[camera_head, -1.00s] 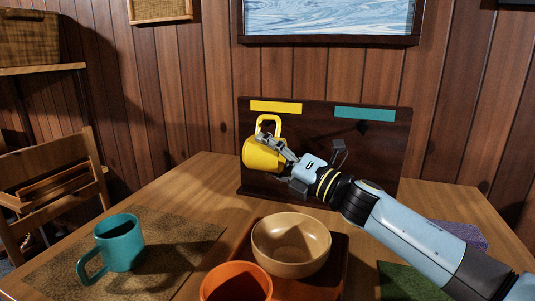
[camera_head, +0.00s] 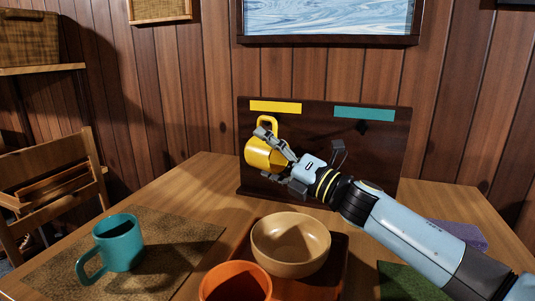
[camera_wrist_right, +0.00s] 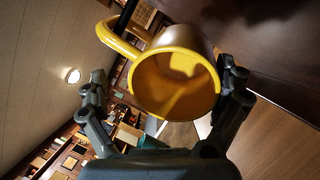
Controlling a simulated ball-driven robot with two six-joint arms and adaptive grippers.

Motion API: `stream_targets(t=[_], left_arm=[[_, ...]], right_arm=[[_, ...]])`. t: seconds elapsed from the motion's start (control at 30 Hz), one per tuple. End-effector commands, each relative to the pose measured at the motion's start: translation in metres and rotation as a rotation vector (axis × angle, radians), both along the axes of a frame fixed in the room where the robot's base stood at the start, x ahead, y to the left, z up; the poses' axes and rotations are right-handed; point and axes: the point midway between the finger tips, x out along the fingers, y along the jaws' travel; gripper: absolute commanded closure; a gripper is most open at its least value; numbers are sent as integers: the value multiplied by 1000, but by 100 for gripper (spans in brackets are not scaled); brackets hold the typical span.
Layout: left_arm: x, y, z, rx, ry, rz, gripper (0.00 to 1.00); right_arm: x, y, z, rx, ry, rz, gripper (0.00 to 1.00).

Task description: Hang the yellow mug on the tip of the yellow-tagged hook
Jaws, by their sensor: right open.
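The yellow mug (camera_head: 257,155) is in front of the dark upright board (camera_head: 385,150), below its yellow tag (camera_head: 275,107), handle upward and body tilted. My right gripper (camera_head: 266,154) reaches it from the right with its fingers spread about the mug. In the right wrist view the mug (camera_wrist_right: 178,82) lies between the open fingers (camera_wrist_right: 165,85), its mouth facing the camera. The left finger is apart from it; the right finger is close, contact unclear. A dark rod (camera_wrist_right: 124,18) shows at the handle loop, seemingly the hook. The head view does not show the hook clearly. My left gripper is out of view.
A teal tag (camera_head: 364,113) marks the board's right side. A teal mug (camera_head: 120,243) stands on a mat (camera_head: 185,238) at left. A tan bowl (camera_head: 290,240) and an orange vessel (camera_head: 236,282) are in front. The wooden table (camera_head: 200,190) is clear left of the board.

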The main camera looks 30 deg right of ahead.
Motion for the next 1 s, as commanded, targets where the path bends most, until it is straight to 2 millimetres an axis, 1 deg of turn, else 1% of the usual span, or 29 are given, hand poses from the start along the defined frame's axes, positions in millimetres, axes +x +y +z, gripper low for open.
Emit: stream_targets(t=[0.17, 0.27, 0.37, 0.6, 0.7, 0.83, 1.0], left_arm=[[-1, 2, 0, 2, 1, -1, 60], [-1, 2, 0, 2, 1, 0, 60], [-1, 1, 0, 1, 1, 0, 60], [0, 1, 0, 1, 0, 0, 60], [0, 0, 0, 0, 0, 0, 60], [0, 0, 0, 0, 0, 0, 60], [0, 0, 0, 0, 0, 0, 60]], right_arm=[[-1, 0, -1, 0, 2, -1, 0], [-6, -3, -3, -2, 2, 1, 0], [-19, -8, -7, -2, 5, 1, 0], [-64, -26, -17, -2, 6, 2, 0], [-80, -33, -20, -3, 5, 2, 0], [-96, -40, -24, -3, 4, 3, 0], [-107, -44, -25, -1, 1, 2, 0]])
